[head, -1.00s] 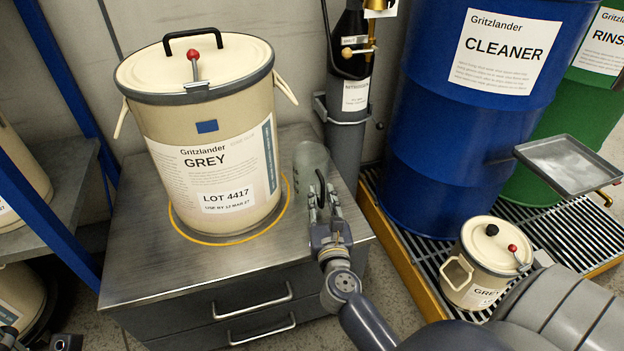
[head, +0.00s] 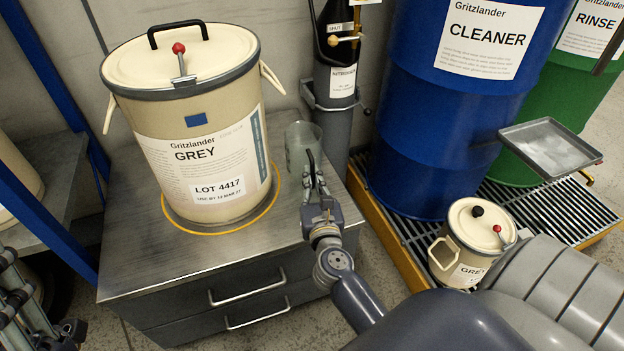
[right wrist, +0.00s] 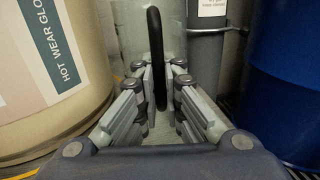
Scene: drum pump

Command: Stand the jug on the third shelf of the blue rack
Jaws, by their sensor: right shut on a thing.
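The jug (head: 297,158) is a clear grey-green vessel with a black handle, upright at the right rear of the steel cabinet top. Its base is hidden, so I cannot tell whether it touches the top. My right gripper (head: 314,188) is shut on the jug's handle; the black handle (right wrist: 157,55) stands between the fingers in the right wrist view. The blue rack (head: 45,225) is at the left edge with a grey shelf (head: 62,165); I cannot tell which level this is. My left gripper (head: 22,308) shows partly at the lower left, its jaw state unclear.
A large beige GREY drum (head: 190,125) stands beside the jug on the cabinet (head: 150,270). A gas cylinder (head: 335,90) is behind it. A blue CLEANER drum (head: 440,110), a small beige can (head: 470,240) and a tray (head: 550,146) are at right.

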